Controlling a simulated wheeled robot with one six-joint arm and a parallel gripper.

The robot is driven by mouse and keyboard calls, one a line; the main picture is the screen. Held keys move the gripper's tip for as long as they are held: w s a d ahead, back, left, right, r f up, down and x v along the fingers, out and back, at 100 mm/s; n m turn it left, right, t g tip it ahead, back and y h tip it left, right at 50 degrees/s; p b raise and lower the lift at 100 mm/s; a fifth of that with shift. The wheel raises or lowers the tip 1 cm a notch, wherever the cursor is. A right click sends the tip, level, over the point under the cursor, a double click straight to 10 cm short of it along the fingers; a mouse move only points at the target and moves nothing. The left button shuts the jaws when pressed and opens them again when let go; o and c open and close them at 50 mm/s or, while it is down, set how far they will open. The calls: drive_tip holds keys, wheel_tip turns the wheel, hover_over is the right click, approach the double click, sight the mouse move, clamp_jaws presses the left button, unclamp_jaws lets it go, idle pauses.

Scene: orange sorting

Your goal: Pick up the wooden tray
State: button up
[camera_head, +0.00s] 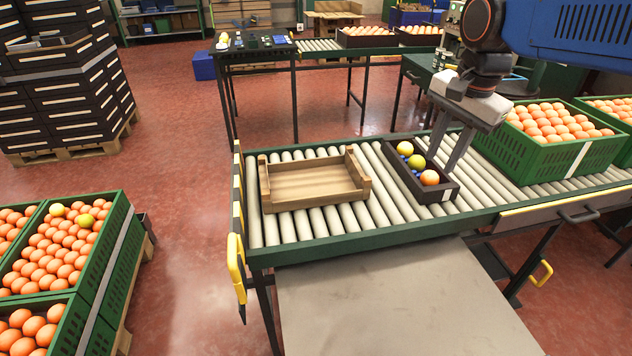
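The wooden tray (313,183) lies flat and empty on the roller conveyor, left of centre. It has a raised wooden block at each side. My gripper (445,163) points down at the right, over the right part of a small dark box (400,174), well to the right of the tray. Its two fingers are apart, with no object seen between them. I cannot tell whether the fingertips touch the dark box.
The dark box holds several fruits and small blue balls. A green crate of oranges (549,158) stands on the roller conveyor (385,214) to the right. Bare rollers lie around the tray.

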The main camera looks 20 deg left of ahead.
drive_tip(key=w+a+m+g, duration=0.1)
drive_tip(key=w+a+m, duration=0.15)
drive_tip(key=a, duration=0.95)
drive_tip(key=m+h, duration=0.1)
drive_tip(key=m, duration=0.1)
hover_over(319, 192)
drive_tip(key=s, duration=0.6)
drive_tip(key=shift+g, duration=0.4)
drive_tip(key=f, duration=0.9)
drive_tip(key=d+f, duration=0.1)
drive_tip(key=f, duration=0.4)
drive_tip(key=shift+w+f, duration=0.15)
drive_tip(key=shift+w, duration=0.1)
drive_tip(key=shift+w+d+f, duration=0.15)
drive_tip(key=shift+f, duration=1.25)
drive_tip(key=shift+w+d+f, duration=0.1)
drive_tip(key=shift+f, duration=1.25)
clamp_jaws()
